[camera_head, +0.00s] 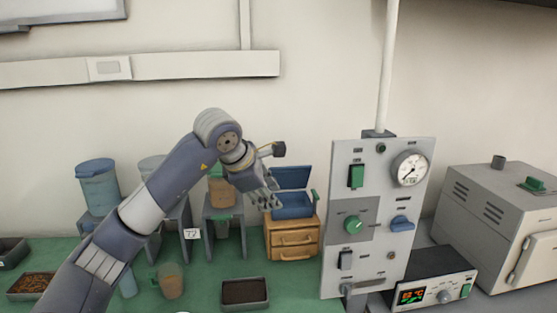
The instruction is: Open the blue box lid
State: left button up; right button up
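The blue box (294,212) sits on top of a small wooden drawer unit (292,236) near the middle of the bench. Its blue lid (292,177) stands raised at the back of the box, so the box looks open. My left gripper (268,200) is at the left side of the box, in front of its left edge. Its fingers are small and overlap the box in the picture, so I cannot tell whether they touch it or how far apart they are. My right gripper is out of view.
A grey control panel (342,274) with a gauge stands close to the right of the drawer unit. A furnace (480,210) is at far right. A dark-filled tray (245,292) and beakers (171,281) stand in front on the green bench. Containers on stands are behind my arm.

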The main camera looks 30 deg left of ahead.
aim_at(295, 176)
jog(key=i+j, duration=0.75)
jog(key=i, duration=0.1)
